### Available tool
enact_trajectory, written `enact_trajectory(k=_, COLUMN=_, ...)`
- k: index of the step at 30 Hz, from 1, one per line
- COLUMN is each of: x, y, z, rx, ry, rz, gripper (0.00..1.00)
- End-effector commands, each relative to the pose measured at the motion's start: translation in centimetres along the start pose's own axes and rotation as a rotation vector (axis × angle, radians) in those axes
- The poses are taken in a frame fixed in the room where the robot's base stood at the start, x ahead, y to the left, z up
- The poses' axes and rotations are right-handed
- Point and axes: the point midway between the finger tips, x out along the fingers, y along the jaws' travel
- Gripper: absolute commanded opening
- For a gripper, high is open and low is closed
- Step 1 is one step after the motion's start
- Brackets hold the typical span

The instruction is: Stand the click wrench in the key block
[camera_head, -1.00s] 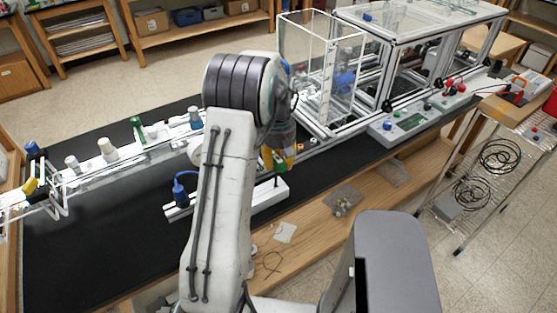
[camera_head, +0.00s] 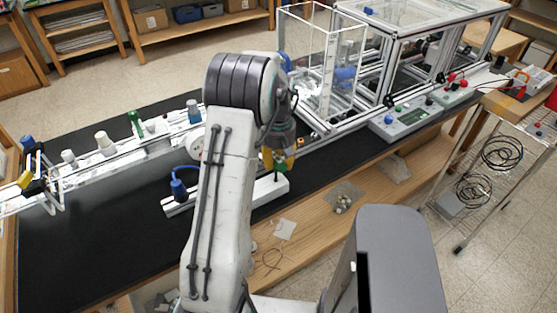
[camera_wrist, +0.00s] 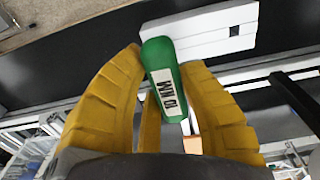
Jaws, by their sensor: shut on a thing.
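My gripper (camera_head: 284,160) has yellow fingers and is shut on the click wrench. In the wrist view the wrench's green handle (camera_wrist: 158,62), with a white label reading 10 NM, sits between the fingers (camera_wrist: 161,72). In the head view a little of the green (camera_head: 280,169) shows below the fingers; the rest of the wrench is hidden. A white slotted block (camera_wrist: 200,32), likely the key block, lies beyond the handle's end in the wrist view. In the head view the right end of a white bar (camera_head: 262,191) is just below the gripper; contact cannot be told.
A blue item with a cable (camera_head: 178,188) stands at the white bar's left end. A rail with bottles (camera_head: 105,145) runs behind on the black bench top (camera_head: 100,235). A clear-walled extrusion frame (camera_head: 325,90) stands close behind my gripper. The bench's front left is clear.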

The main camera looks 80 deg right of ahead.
Motion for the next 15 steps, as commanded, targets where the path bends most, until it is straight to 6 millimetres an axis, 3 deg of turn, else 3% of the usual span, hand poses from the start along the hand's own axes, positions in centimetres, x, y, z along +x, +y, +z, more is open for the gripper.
enact_trajectory(k=15, x=1.4, y=0.0, z=0.0, rx=0.0, ry=0.0, rz=0.0, gripper=0.0)
